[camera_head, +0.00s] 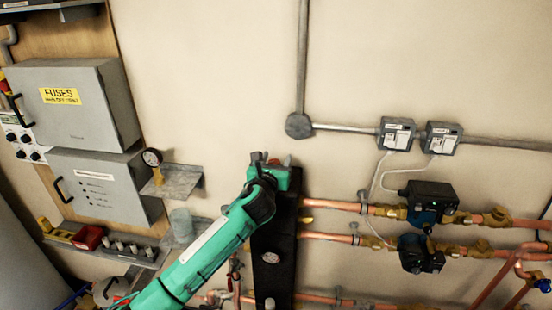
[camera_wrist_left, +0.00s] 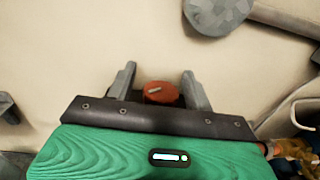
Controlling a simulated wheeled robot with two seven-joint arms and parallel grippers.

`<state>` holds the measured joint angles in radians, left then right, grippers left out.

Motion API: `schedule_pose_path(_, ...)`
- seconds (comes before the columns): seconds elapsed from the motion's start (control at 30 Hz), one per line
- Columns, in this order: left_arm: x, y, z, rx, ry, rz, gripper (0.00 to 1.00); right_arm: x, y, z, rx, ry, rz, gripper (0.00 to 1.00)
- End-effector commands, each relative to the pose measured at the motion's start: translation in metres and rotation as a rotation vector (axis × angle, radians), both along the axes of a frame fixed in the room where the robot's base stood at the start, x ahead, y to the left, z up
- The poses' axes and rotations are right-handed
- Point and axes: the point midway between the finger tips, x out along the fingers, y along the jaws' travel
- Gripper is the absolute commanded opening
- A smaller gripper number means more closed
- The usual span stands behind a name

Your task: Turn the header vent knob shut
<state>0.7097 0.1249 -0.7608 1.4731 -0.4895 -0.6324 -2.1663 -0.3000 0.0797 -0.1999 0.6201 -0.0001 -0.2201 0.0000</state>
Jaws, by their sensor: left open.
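The red header vent knob (camera_wrist_left: 160,92) shows in the left wrist view, with a small pale bar on its face. My left gripper (camera_wrist_left: 159,70) is open, with one grey finger on each side of the knob. Small gaps show between the knob and both fingers, and the knob's lower edge is hidden by the gripper's dark front. In the head view my green left arm reaches up to the top of the black manifold body (camera_head: 272,240). There the left gripper (camera_head: 281,160) mostly hides the knob. My right gripper is not in view.
Copper pipes with brass valves and two black pumps (camera_head: 425,200) (camera_head: 420,253) run right of the manifold. A small shelf (camera_head: 178,182) with a gauge (camera_head: 152,158) stands left of the gripper. Grey boxes (camera_head: 80,105) hang further left.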

Motion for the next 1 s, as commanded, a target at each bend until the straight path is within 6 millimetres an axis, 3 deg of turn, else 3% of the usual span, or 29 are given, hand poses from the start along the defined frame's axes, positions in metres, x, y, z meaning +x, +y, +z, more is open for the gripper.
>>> schedule_pose_path(0.23, 0.0, 0.0, 0.0, 0.0, 0.0, 0.0, 0.52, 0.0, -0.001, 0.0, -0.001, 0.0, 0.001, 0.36)
schedule_pose_path(0.47, 0.0, 0.0, 0.0, 0.0, 0.0, 0.0, 0.07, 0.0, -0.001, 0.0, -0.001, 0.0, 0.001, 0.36)
schedule_pose_path(0.77, 0.0, 0.0, 0.002, 0.003, -0.002, -0.03, 0.08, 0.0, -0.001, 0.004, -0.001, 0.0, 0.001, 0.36)
schedule_pose_path(1.0, 0.001, 0.0, 0.003, 0.008, -0.002, -0.152, 0.07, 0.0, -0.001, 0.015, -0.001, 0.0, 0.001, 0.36)
